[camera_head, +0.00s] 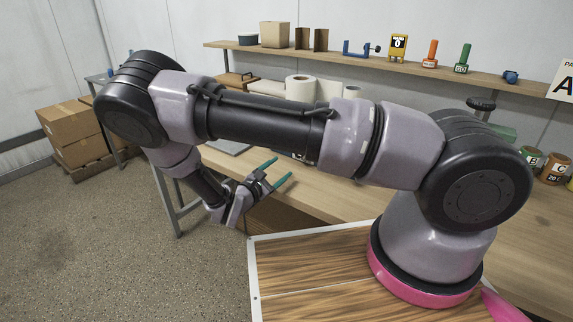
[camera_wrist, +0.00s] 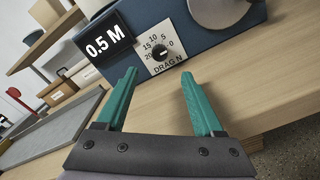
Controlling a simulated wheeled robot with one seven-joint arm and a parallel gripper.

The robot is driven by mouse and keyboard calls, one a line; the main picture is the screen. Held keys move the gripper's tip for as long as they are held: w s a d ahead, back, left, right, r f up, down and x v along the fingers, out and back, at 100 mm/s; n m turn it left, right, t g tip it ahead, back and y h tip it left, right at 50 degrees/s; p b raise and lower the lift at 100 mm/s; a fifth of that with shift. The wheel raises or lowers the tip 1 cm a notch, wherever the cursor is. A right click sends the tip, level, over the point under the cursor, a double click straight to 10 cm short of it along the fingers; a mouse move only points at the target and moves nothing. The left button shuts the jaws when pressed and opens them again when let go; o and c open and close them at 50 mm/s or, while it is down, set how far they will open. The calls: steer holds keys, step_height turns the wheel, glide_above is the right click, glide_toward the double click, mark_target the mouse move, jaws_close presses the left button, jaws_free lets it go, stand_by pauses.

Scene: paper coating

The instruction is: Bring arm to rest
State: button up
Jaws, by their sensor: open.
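My arm spans the head view, rising from its base at the lower right and bending down at the left. My gripper (camera_head: 274,176) hangs at the front edge of the wooden workbench (camera_head: 340,196), with its two green fingers apart and nothing between them. In the wrist view my gripper (camera_wrist: 158,98) is also open and empty. Beyond its fingertips stands a dark blue machine (camera_wrist: 190,35) with a "0.5 M" display (camera_wrist: 103,47) and a "DRAG N" dial (camera_wrist: 160,53). My arm hides part of the bench in the head view.
A grey tray (camera_wrist: 50,132) lies left of my fingers in the wrist view. Paper rolls (camera_head: 300,88) stand on the bench behind my arm. A wall shelf (camera_head: 375,62) holds small items. Cardboard boxes (camera_head: 72,132) sit at the left; the floor (camera_head: 90,230) before them is clear.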

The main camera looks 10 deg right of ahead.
steer(key=shift+s+a, duration=0.3)
steer(key=s+d+r+m+g+y, duration=0.35)
steer(key=d+r+m+g, duration=0.35)
steer(key=r, duration=0.3)
steer(key=s+d+r+m+g+y, duration=0.2)
steer(key=s+d+r+m+g, duration=0.3)
steer(key=r+m, duration=0.4)
steer(key=s+d+r+m+t+y, duration=0.1)
steer(key=s+r+m+t+y, duration=0.2)
steer(key=s+r, duration=0.3)
steer(key=s+d+r+m+t+y, duration=0.1)
steer(key=s+r+m+t+y, duration=0.2)
steer(key=r, duration=1.4)
steer(key=s+m+y, duration=0.2)
steer(key=s+y, duration=0.1)
steer(key=shift+r, duration=0.2)
